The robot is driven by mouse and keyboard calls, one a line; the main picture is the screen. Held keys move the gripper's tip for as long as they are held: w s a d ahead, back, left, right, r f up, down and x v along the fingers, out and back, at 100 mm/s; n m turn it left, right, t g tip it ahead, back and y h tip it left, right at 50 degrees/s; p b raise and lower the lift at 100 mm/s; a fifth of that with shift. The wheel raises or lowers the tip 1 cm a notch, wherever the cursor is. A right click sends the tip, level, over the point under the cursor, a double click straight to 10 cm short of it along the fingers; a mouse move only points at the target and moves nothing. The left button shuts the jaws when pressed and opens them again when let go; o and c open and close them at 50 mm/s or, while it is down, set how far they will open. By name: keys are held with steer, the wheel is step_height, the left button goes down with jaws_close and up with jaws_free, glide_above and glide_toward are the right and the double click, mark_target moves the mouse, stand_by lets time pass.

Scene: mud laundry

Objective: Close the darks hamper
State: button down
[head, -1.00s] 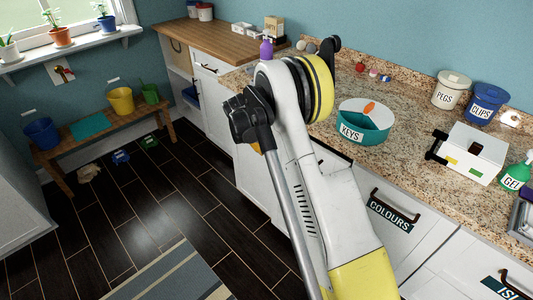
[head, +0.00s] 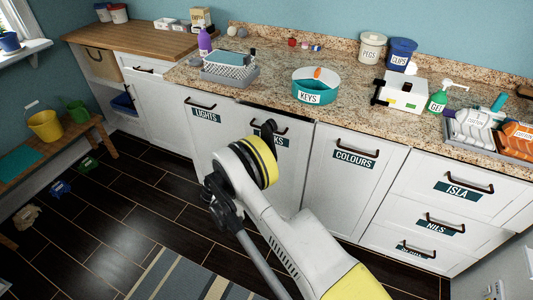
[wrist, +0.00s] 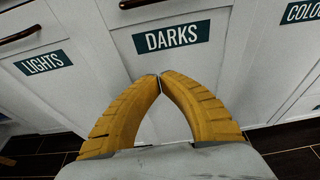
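The darks hamper (head: 295,178) is a white front under the counter, between the lights and colours fronts. A dark gap shows along its top edge below the counter, so it looks slightly tilted out. My arm covers part of it and its label in the head view. In the wrist view its DARKS label (wrist: 172,37) shows whole, with part of a dark handle at the top edge. My gripper (wrist: 160,78) has its yellow fingertips together, with nothing between them, just below the label. I cannot tell if they touch the front. The gripper is hidden in the head view.
The lights front (head: 205,128) is to the left and the colours front (head: 350,185) to the right, both with bar handles. The granite counter (head: 265,92) above holds a teal KEYS bowl (head: 315,88) and a grey basket (head: 230,68). A striped rug (head: 170,275) lies on the floor.

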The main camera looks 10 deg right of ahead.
steer(key=r+b+x, duration=0.1)
steer(key=b+x, duration=0.4)
steer(key=x, duration=0.8)
steer(key=shift+w, duration=0.15)
